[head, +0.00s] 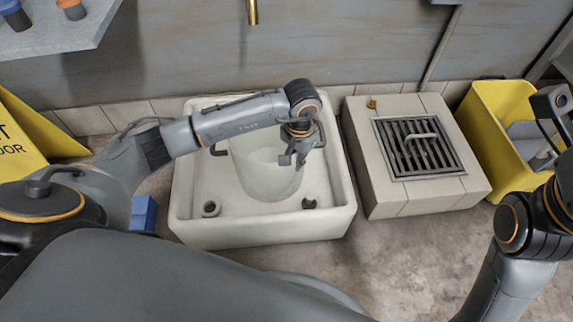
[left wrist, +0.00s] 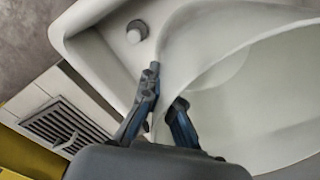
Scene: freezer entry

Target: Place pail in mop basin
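The whitish pail (head: 265,182) stands inside the white mop basin (head: 262,230), towards its middle. The pail also shows in the left wrist view (left wrist: 245,85), with the basin (left wrist: 100,45) around it. My left gripper (head: 290,160) is at the right side of the pail's rim in the head view. In the left wrist view the left gripper's fingers (left wrist: 168,88) are apart, with the pail's rim between them. My right gripper (head: 551,110) is at the right edge of the head view, over the yellow bucket; its fingers are not clear.
A tiled block with a metal grate (head: 418,148) stands right of the basin. A yellow mop bucket (head: 490,115) is beyond it. A yellow floor sign (head: 25,140) and a blue object (head: 144,213) are at left. A brass spout (head: 252,12) hangs above the basin.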

